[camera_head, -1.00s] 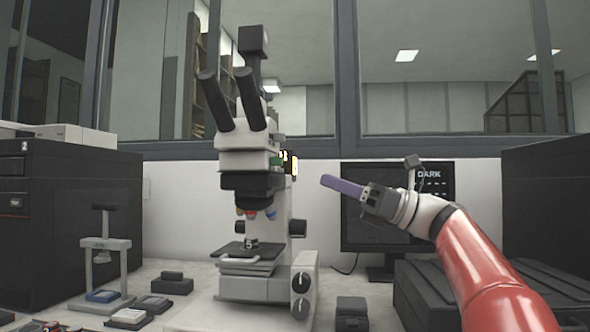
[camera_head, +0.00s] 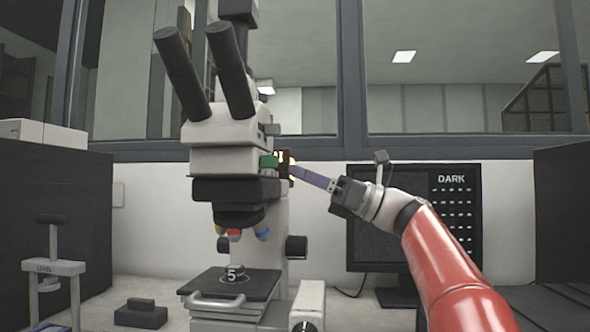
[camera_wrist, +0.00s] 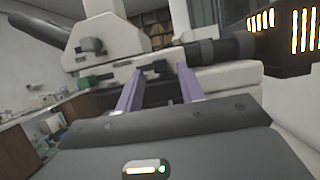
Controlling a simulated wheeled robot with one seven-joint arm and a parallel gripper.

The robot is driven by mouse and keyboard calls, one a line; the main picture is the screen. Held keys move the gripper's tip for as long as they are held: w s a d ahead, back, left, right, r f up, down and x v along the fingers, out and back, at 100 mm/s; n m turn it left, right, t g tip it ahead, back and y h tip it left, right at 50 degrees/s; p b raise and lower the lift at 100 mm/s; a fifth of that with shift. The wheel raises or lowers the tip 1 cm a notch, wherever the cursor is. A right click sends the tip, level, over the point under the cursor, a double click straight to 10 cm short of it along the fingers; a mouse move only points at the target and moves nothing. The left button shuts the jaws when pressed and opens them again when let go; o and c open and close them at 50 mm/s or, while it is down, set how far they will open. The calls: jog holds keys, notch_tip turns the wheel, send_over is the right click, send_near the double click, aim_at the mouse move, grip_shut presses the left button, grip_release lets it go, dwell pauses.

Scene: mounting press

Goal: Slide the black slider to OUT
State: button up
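The microscope (camera_head: 225,135) stands in front of me, with a green block (camera_head: 268,161) on the right side of its head. My gripper (camera_head: 293,172) has its purple fingers pointing at that side, close to the green block. In the wrist view the two fingers are apart, with a clear gap between the tips (camera_wrist: 160,68). A small black knob, which looks like the black slider (camera_wrist: 155,67), shows beyond that gap on the microscope's side. I cannot tell whether the fingers touch it. The green block (camera_wrist: 90,80) lies left of the fingers. No IN or OUT mark is readable.
A lit orange panel (camera_wrist: 285,32) is close to the right of the fingers. The black eyepieces (camera_head: 233,75) rise above the head. A dark monitor (camera_head: 400,240) stands behind my arm. A stand marked LEVEL (camera_head: 54,267) is at the left.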

aim_at(283, 167)
jog(key=shift+x, duration=1.1)
grip_shut()
